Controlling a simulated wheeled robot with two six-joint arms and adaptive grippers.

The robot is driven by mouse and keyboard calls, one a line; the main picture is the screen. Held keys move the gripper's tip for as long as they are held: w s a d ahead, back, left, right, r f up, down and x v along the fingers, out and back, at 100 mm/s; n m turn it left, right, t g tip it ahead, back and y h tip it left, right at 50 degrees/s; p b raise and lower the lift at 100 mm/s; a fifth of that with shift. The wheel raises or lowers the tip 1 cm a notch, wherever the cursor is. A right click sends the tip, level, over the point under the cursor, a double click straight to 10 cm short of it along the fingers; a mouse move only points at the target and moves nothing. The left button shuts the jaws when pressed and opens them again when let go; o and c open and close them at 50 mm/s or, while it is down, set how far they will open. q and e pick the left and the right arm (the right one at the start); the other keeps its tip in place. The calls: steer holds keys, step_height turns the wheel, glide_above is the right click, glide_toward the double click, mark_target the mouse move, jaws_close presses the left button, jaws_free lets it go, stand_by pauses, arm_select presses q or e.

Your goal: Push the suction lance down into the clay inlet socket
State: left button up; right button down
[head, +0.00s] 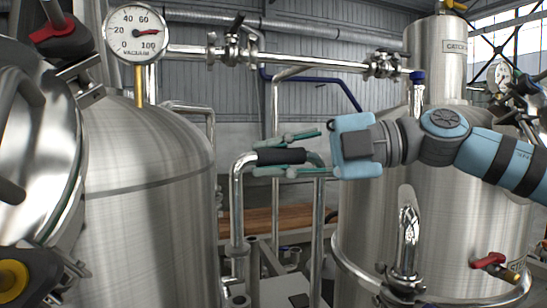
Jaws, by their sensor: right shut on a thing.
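The suction lance (237,200) is a bent bright metal pipe with a black grip (281,156) on its top, horizontal run. My right gripper (262,157) comes in from the right and is shut on the black grip, with one teal finger above and one below. The lance's left leg hangs upright beside the left tank. Its lower end meets a metal collar (238,246) low in the picture; I cannot tell whether it is seated there. I cannot tell for certain which fitting is the clay inlet socket. My left gripper is not in view.
A large steel tank (150,200) stands close on the left, with a vacuum gauge (136,33) above it. Another tank (465,225) stands on the right, with a red-handled valve (488,260). A horizontal pipe (310,60) crosses above. A bent pipe (408,235) rises at front right.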

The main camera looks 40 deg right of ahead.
step_height(320, 180, down, 8)
steer(key=b, duration=0.7)
steer(key=shift+r, duration=0.25)
stand_by(1.7)
steer(key=c, duration=1.9)
jaws_free()
steer(key=shift+f, duration=0.1)
steer(key=o, duration=0.5)
steer(key=shift+o, duration=0.2)
steer(key=v, duration=1.2)
